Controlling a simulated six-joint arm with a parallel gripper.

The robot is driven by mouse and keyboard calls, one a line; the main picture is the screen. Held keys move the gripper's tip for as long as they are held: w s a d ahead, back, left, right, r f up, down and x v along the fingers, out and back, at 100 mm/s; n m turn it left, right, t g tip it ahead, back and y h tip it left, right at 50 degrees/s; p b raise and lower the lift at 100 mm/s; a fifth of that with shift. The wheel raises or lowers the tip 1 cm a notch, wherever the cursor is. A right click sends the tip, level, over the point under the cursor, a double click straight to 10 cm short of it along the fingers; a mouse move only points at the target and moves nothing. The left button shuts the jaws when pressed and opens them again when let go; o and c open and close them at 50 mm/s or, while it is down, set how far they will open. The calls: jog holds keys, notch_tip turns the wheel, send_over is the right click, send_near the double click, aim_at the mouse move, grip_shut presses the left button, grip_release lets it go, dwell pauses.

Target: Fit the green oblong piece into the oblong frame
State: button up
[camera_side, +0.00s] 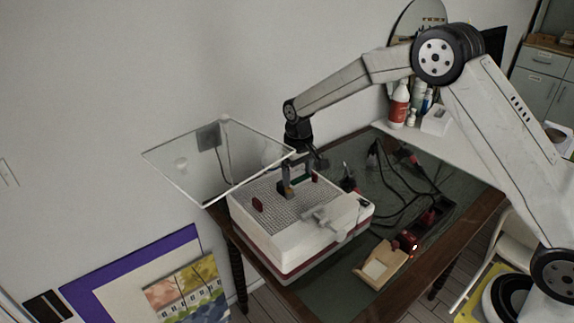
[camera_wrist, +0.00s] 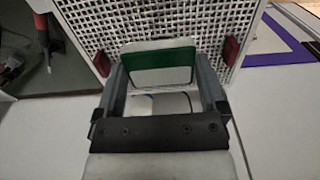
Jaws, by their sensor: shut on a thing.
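The green oblong piece (camera_wrist: 180,57) is between the two fingers of my gripper (camera_wrist: 163,82) in the wrist view. It shows as a green band with rounded corners around a pale middle, and its ends meet the fingers. In the side view, my gripper (camera_side: 292,183) is low over the grid top of a white box, with a bit of the green piece showing beside a finger. I cannot make out the oblong frame separately, nor tell whether the piece touches the grid.
The white box (camera_side: 290,243) has a grid top (camera_side: 275,213) with a red tab (camera_side: 258,204) on the left and another red tab (camera_side: 315,176) on the right. A clear raised lid (camera_side: 170,165) stands left. Cables (camera_side: 405,180) and a wooden block (camera_side: 381,265) lie on the table to the right.

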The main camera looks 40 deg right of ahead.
jog(key=shift+r, duration=0.65)
jog(key=shift+r, duration=0.35)
jog(key=shift+r, duration=0.35)
jog(key=shift+r, duration=0.35)
jog(key=shift+r, duration=0.35)
